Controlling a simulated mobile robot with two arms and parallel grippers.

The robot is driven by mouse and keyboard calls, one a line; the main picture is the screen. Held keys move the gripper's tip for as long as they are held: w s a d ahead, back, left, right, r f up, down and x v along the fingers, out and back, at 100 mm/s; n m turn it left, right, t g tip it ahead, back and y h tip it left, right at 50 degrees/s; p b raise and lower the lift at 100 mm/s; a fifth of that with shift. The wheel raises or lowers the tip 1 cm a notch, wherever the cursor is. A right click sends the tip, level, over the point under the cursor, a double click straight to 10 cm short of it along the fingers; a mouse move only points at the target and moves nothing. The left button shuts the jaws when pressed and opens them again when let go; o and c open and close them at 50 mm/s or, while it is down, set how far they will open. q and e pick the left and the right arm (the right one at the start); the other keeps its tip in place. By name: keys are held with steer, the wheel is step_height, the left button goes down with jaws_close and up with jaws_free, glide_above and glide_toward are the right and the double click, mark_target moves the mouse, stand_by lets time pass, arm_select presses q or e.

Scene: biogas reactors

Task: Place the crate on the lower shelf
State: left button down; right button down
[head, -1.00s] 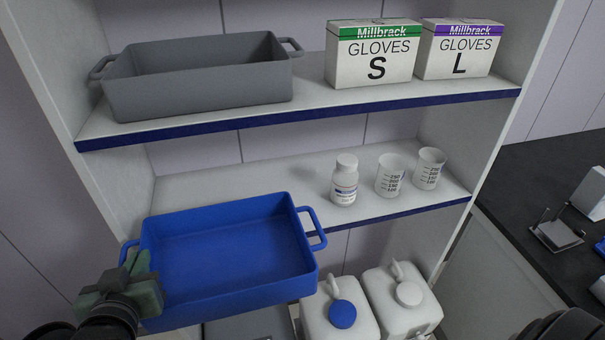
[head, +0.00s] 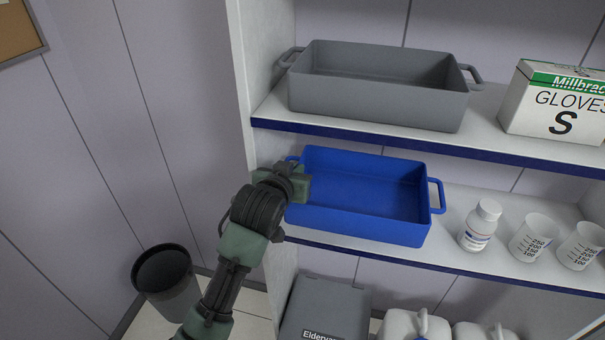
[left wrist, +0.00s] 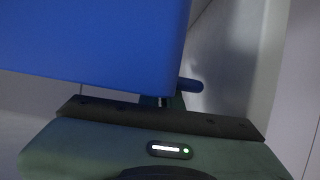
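The blue crate (head: 365,215) is at the left end of the lower shelf (head: 450,205), upright, its base at shelf level just behind the front edge. I cannot tell whether its full weight rests there. My left gripper (head: 294,184) is at the crate's left handle and appears shut on it; the crate hides most of the fingers. In the left wrist view the crate (left wrist: 95,45) fills the upper left, and part of its handle (left wrist: 190,86) sticks out beside the fingers. My right gripper is out of view; the crate's right handle (head: 437,196) is free.
A white bottle (head: 480,226) and two beakers (head: 533,238) stand right of the crate. A grey crate (head: 375,100) and a glove box (head: 555,105) are on the upper shelf. A grey box (head: 325,310) and white canisters are below. A bin (head: 167,280) stands left.

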mark_target(302, 157)
arm_select(q)
steer(key=w, duration=0.2)
steer(key=w+d+p, duration=0.1)
steer(key=w, duration=0.2)
steer(key=shift+w+d, duration=0.1)
steer(key=shift+w, duration=0.15)
steer(key=shift+s+f, duration=0.1)
steer(key=shift+f, duration=0.75)
step_height(302, 157, down, 2)
steer(key=shift+s+p, duration=0.15)
steer(key=shift+p, duration=0.45)
step_height(302, 157, down, 2)
steer(key=shift+f+p, duration=0.25)
steer(key=shift+p, duration=0.15)
steer(key=shift+w+f+p, duration=0.15)
steer(key=shift+w+p, duration=0.1)
steer(key=shift+p, duration=0.05)
steer(key=shift+f, duration=0.15)
steer(key=shift+f, duration=0.1)
